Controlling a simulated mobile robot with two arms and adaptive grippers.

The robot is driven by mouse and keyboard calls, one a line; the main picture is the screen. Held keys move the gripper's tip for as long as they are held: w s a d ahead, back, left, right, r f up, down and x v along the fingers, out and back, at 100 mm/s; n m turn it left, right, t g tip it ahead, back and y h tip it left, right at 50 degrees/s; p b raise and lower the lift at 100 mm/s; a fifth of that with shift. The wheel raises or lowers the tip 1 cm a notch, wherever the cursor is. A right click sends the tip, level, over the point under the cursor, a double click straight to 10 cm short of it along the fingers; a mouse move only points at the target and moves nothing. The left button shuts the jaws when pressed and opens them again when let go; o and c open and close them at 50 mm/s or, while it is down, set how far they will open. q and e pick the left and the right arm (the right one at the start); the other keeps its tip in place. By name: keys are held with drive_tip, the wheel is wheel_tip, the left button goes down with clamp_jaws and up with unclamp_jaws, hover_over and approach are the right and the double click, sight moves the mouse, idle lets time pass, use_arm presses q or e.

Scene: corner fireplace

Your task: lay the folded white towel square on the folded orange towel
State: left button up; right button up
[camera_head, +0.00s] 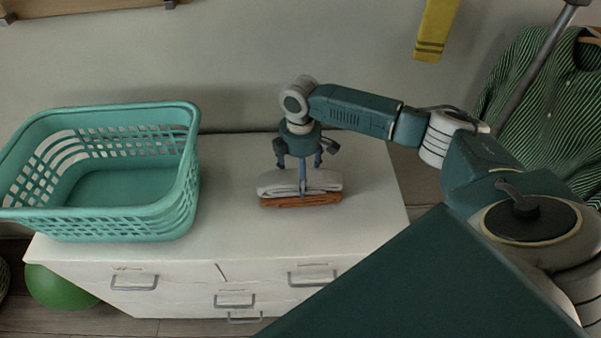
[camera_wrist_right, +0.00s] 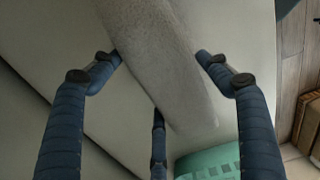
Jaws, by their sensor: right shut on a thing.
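The folded white towel (camera_head: 272,184) lies flat over the folded orange towel (camera_head: 300,201) on the white cabinet. Their edges line up closely, with the white one reaching slightly past the orange at the left end. No gap shows between them from here. My right gripper (camera_head: 302,176) points down from above, shut on the white towel, one finger across its front side. In the right wrist view the white towel (camera_wrist_right: 165,70) runs between the fingers of my right gripper (camera_wrist_right: 159,77); the orange towel is hidden there. My left gripper is not in view.
A teal laundry basket (camera_head: 150,222) stands on the left of the cabinet top (camera_head: 370,205). The top is clear right of the towels. A yellow cloth (camera_head: 435,28) hangs on the wall, and a striped green shirt (camera_head: 545,95) hangs at the right.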

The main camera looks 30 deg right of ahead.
drive_tip(key=shift+f, duration=0.4)
drive_tip(key=o, duration=1.4)
drive_tip(key=shift+r, duration=0.1)
wheel_tip(320, 180, up, 12)
drive_tip(key=shift+f, duration=0.1)
